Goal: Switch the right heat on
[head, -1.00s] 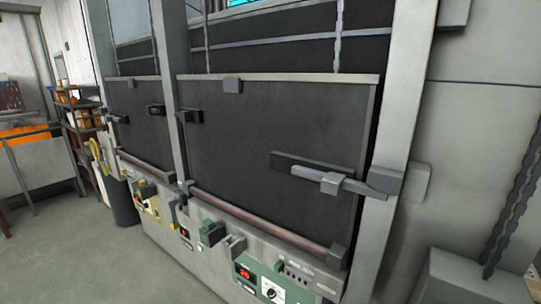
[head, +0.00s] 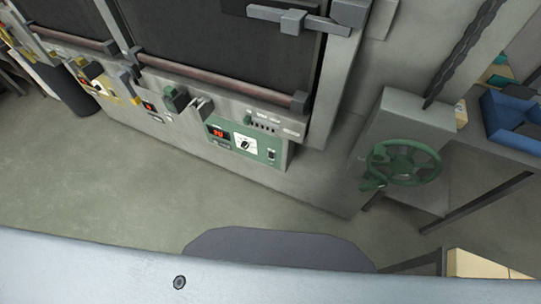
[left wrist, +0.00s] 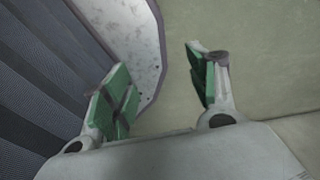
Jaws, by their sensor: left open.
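The green control panel (head: 243,142) is low on the right side of the furnace front in the head view. It bears a lit red display (head: 217,134), a white dial with a dark knob (head: 246,144) and a small dark switch (head: 271,155) at its right end. The switch's position is too small to tell. My left gripper (left wrist: 158,85) shows in the left wrist view with its green-padded fingers apart and nothing between them. Floor lies beyond them; the panel is not in that view. Neither gripper is in the head view.
A green handwheel (head: 404,162) on a grey housing stands right of the panel. A pinkish bar (head: 215,82) runs above the panel. A blue bin (head: 512,118) sits on a table at the far right. Open floor (head: 200,195) lies before the furnace.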

